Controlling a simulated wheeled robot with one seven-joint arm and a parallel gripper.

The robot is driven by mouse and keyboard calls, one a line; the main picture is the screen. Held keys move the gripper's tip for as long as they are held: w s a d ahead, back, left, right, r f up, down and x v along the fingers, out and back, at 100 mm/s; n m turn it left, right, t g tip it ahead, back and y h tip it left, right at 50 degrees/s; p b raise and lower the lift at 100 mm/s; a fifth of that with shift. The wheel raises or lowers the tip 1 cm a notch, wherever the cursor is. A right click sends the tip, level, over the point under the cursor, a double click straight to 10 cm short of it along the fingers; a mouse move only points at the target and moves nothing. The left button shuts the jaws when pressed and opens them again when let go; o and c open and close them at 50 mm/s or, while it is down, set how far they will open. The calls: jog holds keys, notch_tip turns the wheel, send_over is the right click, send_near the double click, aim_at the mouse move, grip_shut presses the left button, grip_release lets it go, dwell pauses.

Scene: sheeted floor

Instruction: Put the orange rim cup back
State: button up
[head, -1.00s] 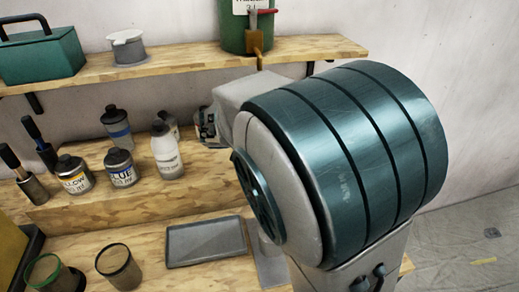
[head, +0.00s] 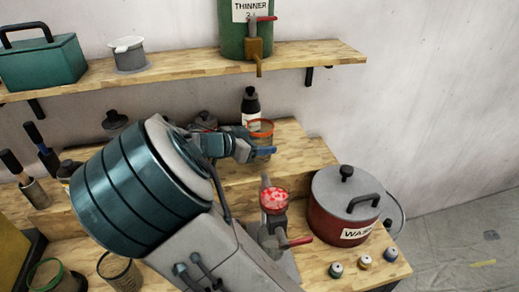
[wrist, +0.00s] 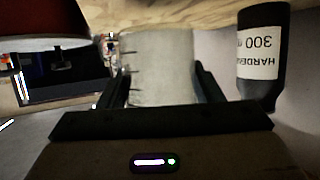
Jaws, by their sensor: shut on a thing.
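The orange rim cup (head: 261,127) is at the middle wooden step, beside a dark bottle with a white label. My gripper (head: 258,152) is shut around the cup's body. In the wrist view the pale, see-through cup (wrist: 160,68) sits between the two fingers, with dark measuring marks on its side. Its rim is not clear in that view. I cannot tell whether its base touches the step.
The dark hardener bottle (head: 250,105) stands close to the cup, also in the wrist view (wrist: 262,60). A red wash pot (head: 335,215), several small jars and a red-topped device (head: 273,200) stand on the lower level. A green thinner drum (head: 240,30) is on the shelf above.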

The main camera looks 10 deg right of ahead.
jog(key=shift+f, duration=1.4)
jog(key=shift+f, duration=0.15)
jog(key=o, duration=1)
jog(key=b+v, duration=0.1)
jog(key=v, duration=0.5)
jog(key=b+v, duration=0.1)
jog(key=v, duration=0.5)
jog(key=shift+r, duration=0.25)
